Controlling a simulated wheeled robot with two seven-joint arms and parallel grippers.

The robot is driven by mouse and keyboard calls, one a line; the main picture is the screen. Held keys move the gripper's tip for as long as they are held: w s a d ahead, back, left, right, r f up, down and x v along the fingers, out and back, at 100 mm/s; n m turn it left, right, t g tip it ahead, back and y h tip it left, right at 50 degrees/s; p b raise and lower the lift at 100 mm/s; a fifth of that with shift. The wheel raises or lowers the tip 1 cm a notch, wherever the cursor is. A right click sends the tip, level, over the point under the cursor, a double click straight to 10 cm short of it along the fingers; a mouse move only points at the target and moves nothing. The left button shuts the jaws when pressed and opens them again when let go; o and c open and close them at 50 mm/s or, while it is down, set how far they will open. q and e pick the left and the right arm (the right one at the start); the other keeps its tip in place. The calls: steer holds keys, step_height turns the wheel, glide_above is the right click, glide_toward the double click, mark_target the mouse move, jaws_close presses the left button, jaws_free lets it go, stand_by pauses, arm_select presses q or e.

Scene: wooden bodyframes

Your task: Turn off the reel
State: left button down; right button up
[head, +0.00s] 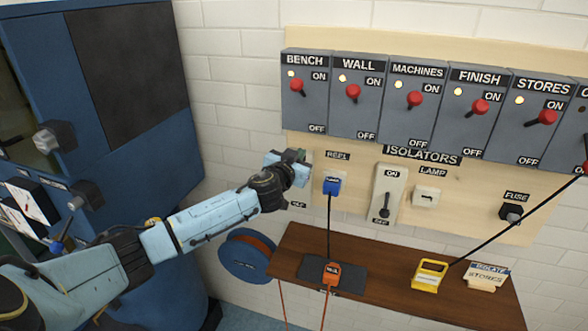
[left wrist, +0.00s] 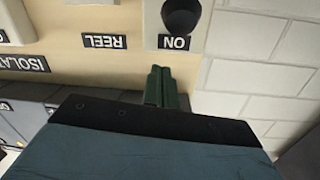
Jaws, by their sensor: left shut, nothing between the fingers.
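The reel switch has a black knob (left wrist: 181,16) on a pale plate, seen upside down in the left wrist view. The knob sits close to the ON label (left wrist: 174,42), with the REEL label (left wrist: 104,41) beside the plate. In the head view my left gripper and wrist cover most of this switch; a small label (head: 298,205) shows below. My left gripper (head: 299,157) is shut and empty, close to the switch's upper end. Its fingers (left wrist: 165,87) appear just beyond the ON label, apart from the knob in that view. My right gripper is not in view.
A blue plug (head: 332,186) sits right of the gripper. Another lever switch (head: 386,200) points down to OFF. Red-handled isolators (head: 354,92) line the board above. A wooden shelf (head: 400,295) juts out below, near the blue cable reel (head: 240,262). A blue cabinet (head: 170,190) stands left.

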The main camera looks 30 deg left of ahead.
arm_select(q)
steer(key=shift+s+a+f, duration=0.1)
steer(key=shift+s+f, duration=0.2)
steer(key=shift+f, duration=0.3)
steer(key=shift+s+a+f, duration=0.1)
steer(key=shift+s+f, duration=0.15)
steer(key=shift+f, duration=0.4)
steer(key=shift+s+f, duration=0.3)
steer(key=shift+f, duration=0.3)
